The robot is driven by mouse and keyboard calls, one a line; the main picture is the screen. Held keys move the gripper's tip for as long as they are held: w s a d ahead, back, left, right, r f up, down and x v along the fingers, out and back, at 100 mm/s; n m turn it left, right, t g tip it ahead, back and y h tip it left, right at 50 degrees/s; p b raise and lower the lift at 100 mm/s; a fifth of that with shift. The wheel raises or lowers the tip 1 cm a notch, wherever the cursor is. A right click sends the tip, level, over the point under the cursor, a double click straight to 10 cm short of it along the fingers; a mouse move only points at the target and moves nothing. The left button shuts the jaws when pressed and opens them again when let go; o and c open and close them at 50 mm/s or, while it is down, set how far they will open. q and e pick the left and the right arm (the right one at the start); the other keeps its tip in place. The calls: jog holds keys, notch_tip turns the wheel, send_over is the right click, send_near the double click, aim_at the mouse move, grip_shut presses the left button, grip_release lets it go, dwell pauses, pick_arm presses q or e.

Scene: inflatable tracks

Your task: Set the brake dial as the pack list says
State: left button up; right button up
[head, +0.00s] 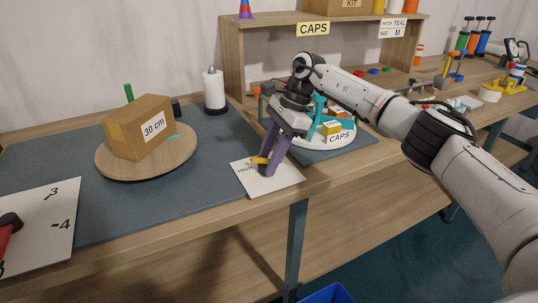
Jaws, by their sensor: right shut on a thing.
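My right gripper (268,165), with purple fingers, comes in from the right and reaches down over a white card (285,181) at the table's front. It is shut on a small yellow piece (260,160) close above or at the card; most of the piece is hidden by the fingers. The card's lettering starts with "HIGH" and is partly covered. At the lower left edge a white plate (58,208) carries the marks 3 and -4, with a black-and-red part (10,222) cut off by the picture edge. A note (392,28) on the shelf reads "PATCH TEAL" and "SIZE M".
A cardboard box (125,130) marked "30 cm" sits on a round wooden board (180,155). A white tray (345,139) labelled CAPS stands behind my right gripper. A paper roll (214,90) stands near the wall. The grey mat (205,190) is clear between board and card.

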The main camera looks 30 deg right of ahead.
jog(key=shift+n, duration=0.5)
jog(key=shift+g, duration=0.3)
jog(key=o, duration=1.1)
jog(key=shift+d, duration=0.1)
jog(key=v, duration=1)
jog(key=shift+r, duration=0.15)
